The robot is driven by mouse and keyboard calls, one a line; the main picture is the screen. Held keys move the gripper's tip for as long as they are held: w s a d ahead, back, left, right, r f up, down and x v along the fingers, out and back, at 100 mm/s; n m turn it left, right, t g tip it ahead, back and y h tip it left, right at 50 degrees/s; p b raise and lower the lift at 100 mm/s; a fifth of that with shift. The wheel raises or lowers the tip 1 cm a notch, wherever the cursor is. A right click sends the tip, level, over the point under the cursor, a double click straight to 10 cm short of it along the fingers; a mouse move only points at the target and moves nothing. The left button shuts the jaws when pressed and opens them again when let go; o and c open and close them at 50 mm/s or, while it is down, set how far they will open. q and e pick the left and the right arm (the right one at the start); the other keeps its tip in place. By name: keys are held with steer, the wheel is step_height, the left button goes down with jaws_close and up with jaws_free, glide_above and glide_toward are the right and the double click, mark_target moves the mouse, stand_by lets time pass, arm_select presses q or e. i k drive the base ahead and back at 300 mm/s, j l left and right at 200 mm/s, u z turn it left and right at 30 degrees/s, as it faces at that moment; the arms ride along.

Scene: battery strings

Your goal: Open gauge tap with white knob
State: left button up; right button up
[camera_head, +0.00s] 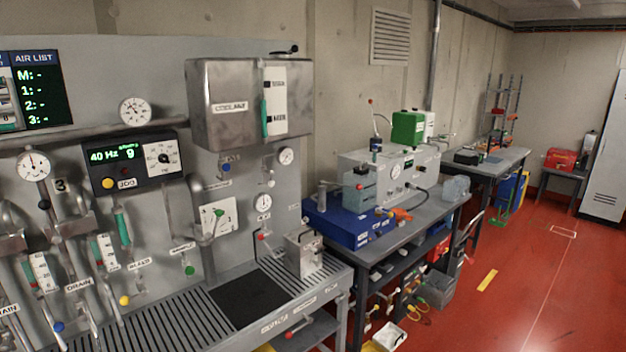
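Several round gauges are on the grey panel (345,350) at the left. One small gauge (264,201) is at the panel's right part, with a small pale fitting just below it that may be a white knob; it is too small to be sure. Another small gauge (286,156) is above it, below the metal coolant box (225,105). A larger gauge (33,165) at the far left has a black knob (44,205) below it. A further gauge (135,110) is on the upper pipe. Tap positions cannot be told. Neither of my grippers is in view.
A slotted grey shelf (180,320) with a dark mat (248,300) runs below the panel. A metal box (304,252) stands at its right end. A bench with a blue case (340,222) and equipment stands further right. The red floor (540,270) at right is clear.

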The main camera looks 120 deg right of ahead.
mark_target(271, 183)
steer(key=z, duration=3.6)
steer(key=i+l+z, duration=0.25)
steer(key=i+l, duration=0.5)
steer(key=i, duration=0.1)
